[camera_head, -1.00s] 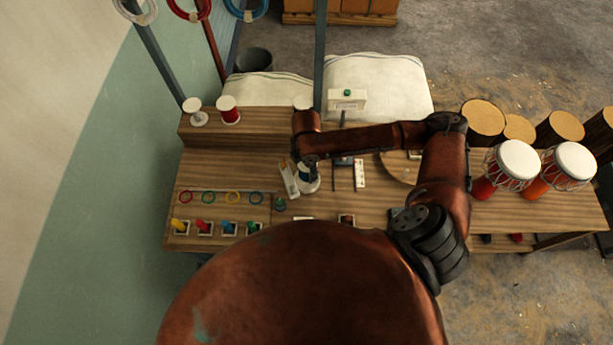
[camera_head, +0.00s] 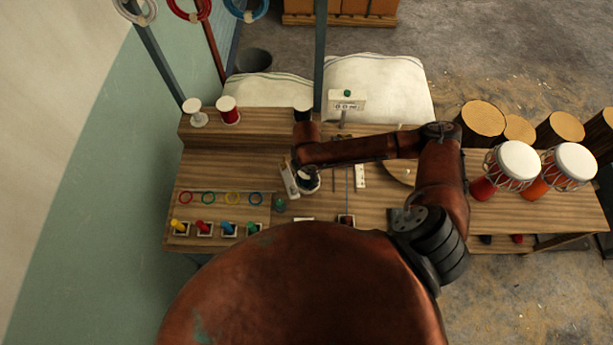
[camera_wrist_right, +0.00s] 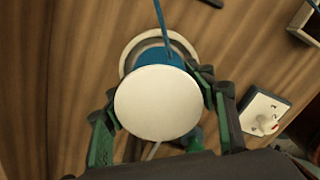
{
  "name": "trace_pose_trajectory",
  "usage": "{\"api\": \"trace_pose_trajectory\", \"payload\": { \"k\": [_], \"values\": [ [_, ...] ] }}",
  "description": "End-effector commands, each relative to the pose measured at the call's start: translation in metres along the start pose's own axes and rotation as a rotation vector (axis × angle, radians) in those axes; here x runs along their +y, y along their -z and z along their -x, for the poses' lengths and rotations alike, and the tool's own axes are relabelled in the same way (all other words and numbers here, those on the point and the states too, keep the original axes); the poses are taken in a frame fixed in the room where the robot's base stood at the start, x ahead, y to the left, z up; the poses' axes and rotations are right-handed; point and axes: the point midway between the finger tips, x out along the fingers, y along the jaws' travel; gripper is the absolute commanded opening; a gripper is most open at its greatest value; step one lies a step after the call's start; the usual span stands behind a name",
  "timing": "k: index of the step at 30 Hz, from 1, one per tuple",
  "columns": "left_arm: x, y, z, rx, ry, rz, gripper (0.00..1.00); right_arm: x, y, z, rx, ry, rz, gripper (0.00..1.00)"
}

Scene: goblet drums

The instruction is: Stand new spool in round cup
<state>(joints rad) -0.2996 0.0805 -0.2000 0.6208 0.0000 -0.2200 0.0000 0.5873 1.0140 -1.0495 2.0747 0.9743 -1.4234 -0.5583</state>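The spool, with a round white top (camera_wrist_right: 157,103) and blue thread (camera_wrist_right: 155,58), is between the fingers of my right gripper (camera_wrist_right: 158,98) in the right wrist view. The fingers lie close against it on both sides and look shut on it; the top hides part of the contact. A pale ring, apparently the round cup's rim (camera_wrist_right: 129,52), shows below and around the spool; how deep the spool sits is hidden. In the head view my right gripper (camera_head: 305,172) is over the pale round cup (camera_head: 314,187), mostly covered by my arm. My left gripper is not in view.
A white spool (camera_head: 196,117) and a red spool (camera_head: 228,115) stand on the raised back shelf. Coloured pegs (camera_head: 204,227) and rings (camera_head: 208,198) are at front left. A white plate with a knob (camera_wrist_right: 264,114) is close to the gripper. Drums (camera_head: 516,162) stand at right.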

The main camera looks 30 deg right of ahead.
Motion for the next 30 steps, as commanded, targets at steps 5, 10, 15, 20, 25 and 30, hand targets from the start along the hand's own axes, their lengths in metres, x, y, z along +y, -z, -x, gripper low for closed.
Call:
{"api": "trace_pose_trajectory", "payload": {
  "k": [5,10,15,20,25,30],
  "values": [
    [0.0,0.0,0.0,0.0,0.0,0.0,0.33,-0.001,0.0,-0.001,0.0,0.003,0.0,0.59],
    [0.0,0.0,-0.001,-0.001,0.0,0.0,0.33,-0.001,0.0,0.0,0.0,0.002,0.0,0.59],
    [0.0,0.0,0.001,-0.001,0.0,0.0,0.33,0.0,0.0,0.017,0.0,-0.001,0.001,0.59],
    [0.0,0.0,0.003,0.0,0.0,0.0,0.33,0.001,0.0,0.05,0.0,-0.002,0.001,0.59],
    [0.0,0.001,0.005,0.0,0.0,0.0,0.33,0.001,0.0,0.085,0.0,-0.002,0.001,0.59],
    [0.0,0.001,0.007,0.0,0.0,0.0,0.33,0.0,0.0,0.111,0.0,0.0,0.0,0.59]
  ]
}}
